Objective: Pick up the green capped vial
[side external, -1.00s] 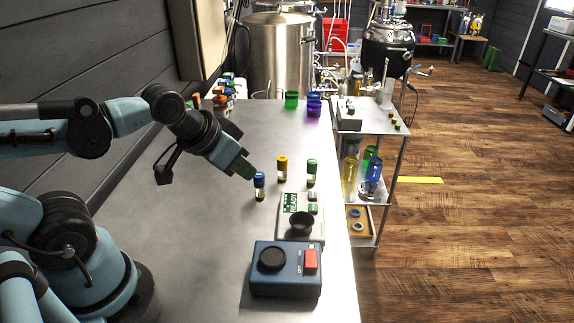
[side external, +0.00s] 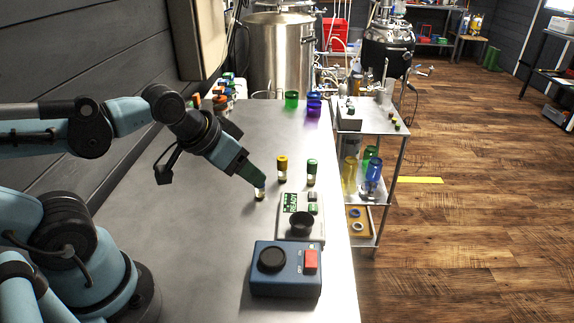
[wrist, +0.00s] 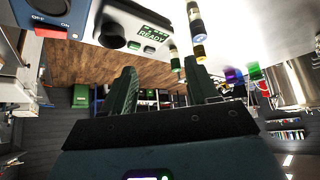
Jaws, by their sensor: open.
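The green capped vial (side external: 312,172) stands upright on the steel bench, rightmost of three vials in the side view. In the wrist view a small vial that looks like it (wrist: 175,58) shows beyond my fingertips. My gripper (side external: 257,180) is open and points down to the right, left of the green vial and apart from it. Its fingers overlap the blue capped vial (side external: 259,194) in the side view, hiding most of its cap; I cannot tell whether they touch. The wrist view shows both fingers (wrist: 161,68) spread with nothing between them. The yellow capped vial (side external: 282,172) stands between the blue and green ones.
A blue device (side external: 285,285) with a red switch is nearer. Green and purple cups (side external: 291,100) stand at the back. The bench left of the vials is clear.

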